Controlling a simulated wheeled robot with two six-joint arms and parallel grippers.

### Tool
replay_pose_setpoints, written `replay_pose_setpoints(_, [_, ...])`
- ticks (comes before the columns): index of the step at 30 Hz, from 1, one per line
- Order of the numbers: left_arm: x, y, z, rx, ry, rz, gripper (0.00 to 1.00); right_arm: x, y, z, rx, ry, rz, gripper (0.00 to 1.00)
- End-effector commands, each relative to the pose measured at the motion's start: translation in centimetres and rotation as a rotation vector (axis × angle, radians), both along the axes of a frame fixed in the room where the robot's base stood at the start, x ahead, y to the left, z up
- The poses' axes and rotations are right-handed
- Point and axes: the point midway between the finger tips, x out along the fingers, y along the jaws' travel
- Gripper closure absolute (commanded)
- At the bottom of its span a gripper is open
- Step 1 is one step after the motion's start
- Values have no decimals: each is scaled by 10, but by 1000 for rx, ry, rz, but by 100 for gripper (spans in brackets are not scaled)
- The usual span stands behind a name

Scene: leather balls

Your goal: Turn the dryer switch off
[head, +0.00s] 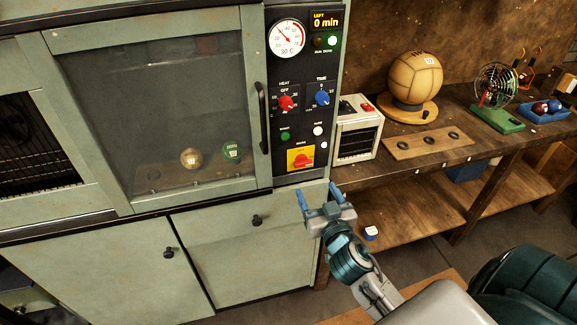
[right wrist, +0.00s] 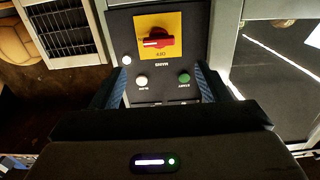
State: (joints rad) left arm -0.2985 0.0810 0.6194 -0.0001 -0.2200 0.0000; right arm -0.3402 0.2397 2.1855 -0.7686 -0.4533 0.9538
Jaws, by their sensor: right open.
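The dryer is a pale green cabinet (head: 150,28) with a dark control panel on its right side. Its main switch is a red rotary knob (head: 301,160) on a yellow plate (head: 292,167) low on the panel. In the right wrist view the red knob (right wrist: 157,38) appears upside down, its handle lying roughly sideways across the yellow plate (right wrist: 157,19). My right gripper (head: 318,196) is open and empty, below the panel and apart from the knob. Its blue fingers (right wrist: 160,85) frame the lower panel in the wrist view. My left gripper is not in view.
Green (head: 285,136) and white (head: 318,131) buttons sit above the switch; red (head: 286,103) and blue (head: 322,98) dials are higher. The display (head: 325,20) reads 0 min. A door handle (head: 263,118) stands left; a small heater-like box (head: 357,137) and wooden bench (head: 445,160) are right.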

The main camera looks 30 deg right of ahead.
Motion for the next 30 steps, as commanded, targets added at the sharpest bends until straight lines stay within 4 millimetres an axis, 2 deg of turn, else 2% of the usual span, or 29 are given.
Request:
replay_pose_setpoints(5, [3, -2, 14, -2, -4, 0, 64, 24, -6, 4, -1, -1, -1, 31])
replay_pose_setpoints(12, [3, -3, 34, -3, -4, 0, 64, 70, -17, 4, -2, 0, -1, 31])
replay_pose_setpoints(18, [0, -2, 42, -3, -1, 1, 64, 95, -23, 2, -1, 1, 0, 31])
replay_pose_setpoints(23, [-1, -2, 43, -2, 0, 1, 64, 102, -25, 0, -1, 2, 0, 31])
replay_pose_setpoints(30, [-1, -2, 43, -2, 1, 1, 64, 102, -25, -1, -1, 2, 0, 31])
